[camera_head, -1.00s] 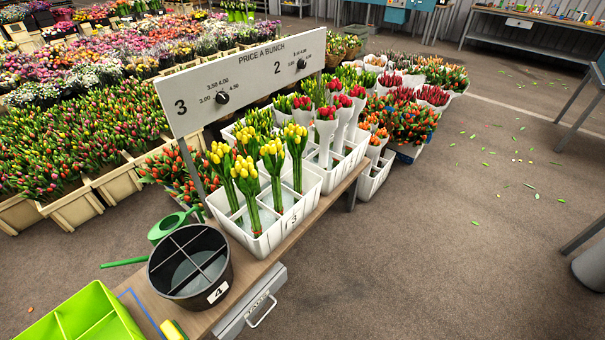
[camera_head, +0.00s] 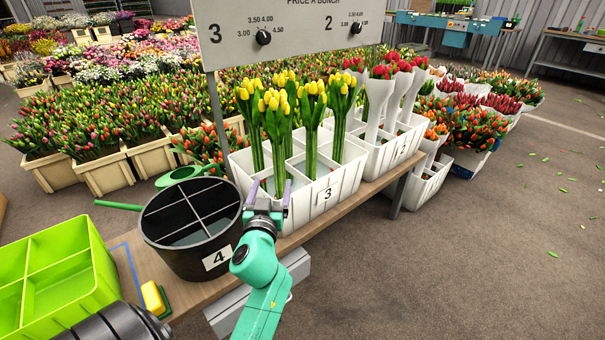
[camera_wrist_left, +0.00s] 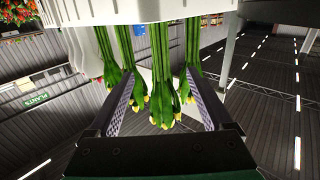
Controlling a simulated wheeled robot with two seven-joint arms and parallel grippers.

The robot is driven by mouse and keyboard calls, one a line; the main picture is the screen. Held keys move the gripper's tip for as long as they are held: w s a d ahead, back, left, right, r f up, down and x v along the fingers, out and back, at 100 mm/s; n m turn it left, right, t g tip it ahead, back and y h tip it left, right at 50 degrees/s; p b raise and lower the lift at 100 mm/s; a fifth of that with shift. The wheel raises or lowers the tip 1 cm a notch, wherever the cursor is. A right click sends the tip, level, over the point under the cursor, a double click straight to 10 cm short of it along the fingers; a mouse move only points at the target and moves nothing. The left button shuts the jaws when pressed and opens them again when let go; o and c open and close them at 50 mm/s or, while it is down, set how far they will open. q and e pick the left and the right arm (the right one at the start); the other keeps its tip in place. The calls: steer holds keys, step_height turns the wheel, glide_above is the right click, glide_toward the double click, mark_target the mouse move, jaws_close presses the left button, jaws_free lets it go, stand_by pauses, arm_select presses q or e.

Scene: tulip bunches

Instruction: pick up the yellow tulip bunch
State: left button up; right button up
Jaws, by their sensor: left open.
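Several yellow tulip bunches (camera_head: 277,115) stand upright, stems down, in the divided white crate marked 3 (camera_head: 325,195). My left gripper (camera_head: 269,188) is open and empty at the crate's front left corner, its two fingers pointing toward the bunches. The nearest bunch stands just behind the fingers in the head view. In the left wrist view, which looks upside down, yellow bunches (camera_wrist_left: 160,100) show between and beyond the open fingers of the gripper (camera_wrist_left: 160,75). No stems are visibly gripped. My right gripper is not in view.
A black divided bucket marked 4 (camera_head: 158,245) stands close left of the gripper. A green divided box (camera_head: 100,262), a yellow sponge (camera_head: 153,297) and a green watering can (camera_head: 180,174) are further left. A price board (camera_head: 290,30) rises behind.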

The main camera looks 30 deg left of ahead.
mark_target(278, 164)
arm_select(q)
steer(key=x, duration=1.2)
steer(key=shift+w+a+f, duration=0.1)
steer(key=shift+w+a, duration=0.15)
steer(key=shift+w, duration=0.05)
jaws_close()
